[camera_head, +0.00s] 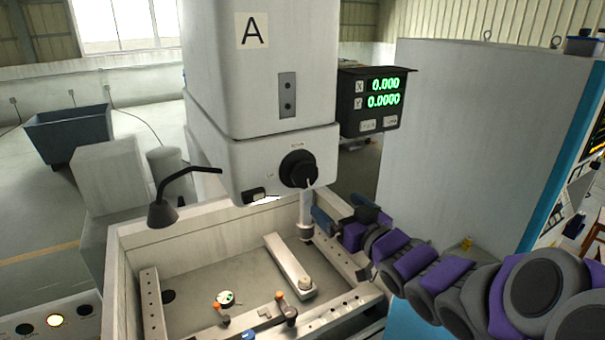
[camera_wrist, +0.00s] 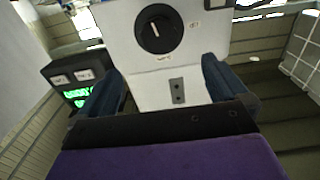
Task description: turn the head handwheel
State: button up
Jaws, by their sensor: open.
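The head handwheel (camera_head: 299,169) is a round black knob with a white pointer line on the front of the grey machine head (camera_head: 258,70). In the head view its pointer points down. The knob also shows in the wrist view (camera_wrist: 158,29), at the top centre beyond my fingers. My gripper (camera_head: 343,214) is to the right of and below the knob, apart from it. In the wrist view my gripper (camera_wrist: 162,85) has its two blue fingers wide apart, with nothing between them but the view of the machine head.
A digital readout (camera_head: 372,101) with green digits hangs right of the head. A black lamp (camera_head: 165,212) on a bent arm stands at left. Below is an open tank (camera_head: 200,262) with clamps and a bar. A large grey cabinet (camera_head: 470,130) stands behind my arm.

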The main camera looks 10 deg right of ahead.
aim_at(307, 179)
jog(key=x, duration=1.6)
jog(key=shift+w+d+f, duration=0.1)
jog(key=shift+w, duration=0.15)
jog(key=c, duration=0.9)
jog(key=shift+c, duration=0.2)
